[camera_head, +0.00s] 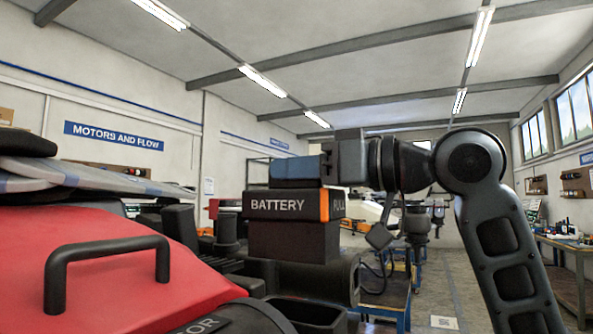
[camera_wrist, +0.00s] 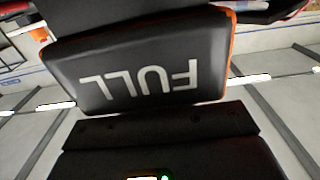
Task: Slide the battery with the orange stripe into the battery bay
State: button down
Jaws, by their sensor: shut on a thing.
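The battery (camera_head: 290,208) is a black block with white BATTERY lettering and an orange stripe near its right end. In the wrist view its end face (camera_wrist: 140,72) reads FULL upside down, with orange along the edge. My gripper (camera_head: 300,172) reaches in from the right and is shut on the battery at its upper part; the exact grip is hard to see. The battery hangs roughly level beside the red drone body (camera_head: 130,265). A dark open-topped box shape (camera_head: 305,315) shows below it at the bottom edge. I cannot tell whether this is the battery bay.
A black handle (camera_head: 108,250) stands up from the red shell. Grey and black drone parts (camera_head: 180,225) lie behind and left of the battery. A workbench (camera_head: 570,250) runs along the right wall, and open floor (camera_head: 440,290) shows between.

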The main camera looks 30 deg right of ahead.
jog(key=shift+s+d, duration=0.1)
dwell(0.4)
jog(key=shift+f, duration=0.15)
jog(key=b, duration=0.4)
send_over(299, 258)
jog(key=w+d, duration=0.1)
jog(key=w, duration=0.2)
jog(key=shift+d+f, duration=0.2)
jog(key=shift+f, duration=2.5)
jog(key=shift+f+b, duration=1.8)
jog(key=shift+f, duration=1.2)
jog(key=c, duration=1)
grip_release()
jog(key=shift+o, duration=0.2)
jog(key=shift+f, duration=0.15)
